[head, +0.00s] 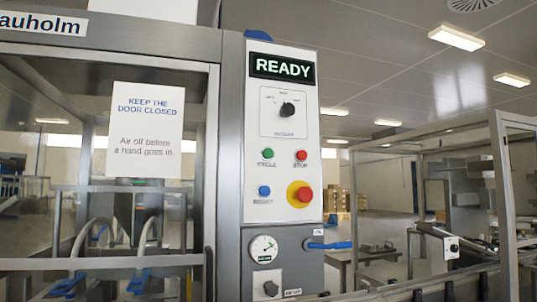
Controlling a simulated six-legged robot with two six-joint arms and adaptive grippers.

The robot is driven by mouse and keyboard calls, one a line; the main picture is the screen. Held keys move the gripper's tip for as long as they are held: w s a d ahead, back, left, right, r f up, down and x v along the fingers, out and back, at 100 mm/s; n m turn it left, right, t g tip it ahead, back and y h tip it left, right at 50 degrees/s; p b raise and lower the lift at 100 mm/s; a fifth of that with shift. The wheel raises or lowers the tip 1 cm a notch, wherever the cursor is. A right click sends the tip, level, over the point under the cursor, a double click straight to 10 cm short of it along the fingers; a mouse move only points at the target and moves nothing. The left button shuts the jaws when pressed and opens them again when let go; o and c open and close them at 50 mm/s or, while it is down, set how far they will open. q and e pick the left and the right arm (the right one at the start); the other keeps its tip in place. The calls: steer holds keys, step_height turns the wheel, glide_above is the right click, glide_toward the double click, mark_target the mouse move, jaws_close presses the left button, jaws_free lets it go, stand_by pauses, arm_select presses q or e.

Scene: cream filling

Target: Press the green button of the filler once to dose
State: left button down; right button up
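The filler (231,130) is a grey metal machine with a glazed door on its left. Its white control panel (283,210) faces me in the middle of the head view. The green button (267,154) is at the left of the upper button row, above a label that seems to read CYCLE. A lit display (282,67) at the top reads READY in green. A black rotary selector (287,109) sits below the display. Neither of my grippers shows in the head view.
A red button (301,155), a blue button (264,191) and a red mushroom button on yellow (301,195) surround the green one. Below are a gauge (264,249) and a blue lever (328,245). A sign (147,131) on the door says to keep it closed. A conveyor (430,284) stands at right.

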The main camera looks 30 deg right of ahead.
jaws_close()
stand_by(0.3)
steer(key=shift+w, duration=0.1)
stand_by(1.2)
